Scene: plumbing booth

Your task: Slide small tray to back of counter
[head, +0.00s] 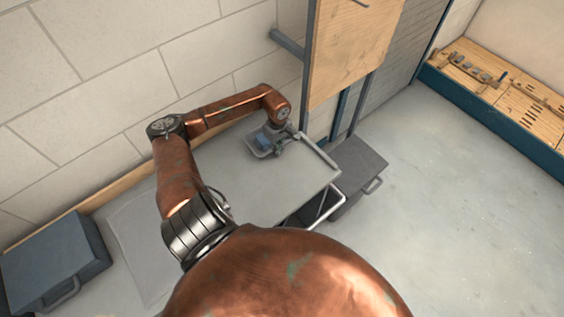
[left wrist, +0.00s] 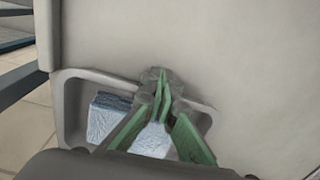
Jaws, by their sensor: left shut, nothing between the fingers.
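The small grey tray (head: 250,147) lies on the grey counter (head: 262,195), toward its far end by the wall. In the left wrist view the tray (left wrist: 70,120) is a shallow rounded-rim tray close to the counter's left edge. It holds blue-white contents (left wrist: 107,116), partly hidden behind my fingers; I cannot tell if this is one piece or two. My left gripper (left wrist: 162,78) has its green fingers together and empty, with the tips over the tray's rim. I cannot tell whether they touch it. In the head view my left gripper (head: 279,150) is small beside the tray. My right gripper is not in view.
A pale block wall (head: 85,105) runs behind the counter. A wooden panel (head: 350,45) stands past the far end. A metal rail (head: 320,152) edges that end, with a dark grey box (head: 352,172) beyond. A blue-grey case (head: 55,262) sits at left. The counter's middle is clear.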

